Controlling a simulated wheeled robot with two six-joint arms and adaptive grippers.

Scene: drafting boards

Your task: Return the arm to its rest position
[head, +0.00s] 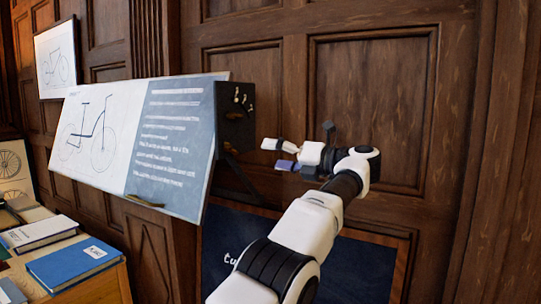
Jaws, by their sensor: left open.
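My left arm (307,226) reaches up from the bottom middle of the head view. Its left gripper (276,155) points left, with its two fingertips apart and nothing visible between them. The gripper is just right of the dark box at the edge of the drafting board (140,135). I see a gap between them in the picture, but cannot tell the depth. My right gripper is not in view.
The tilted board shows a bicycle drawing and white writing. The dark box (235,117) holds small metal pieces at its right end. A blue book (75,262) lies on a wooden table at lower left. Dark panelled wood (375,90) stands behind the arm.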

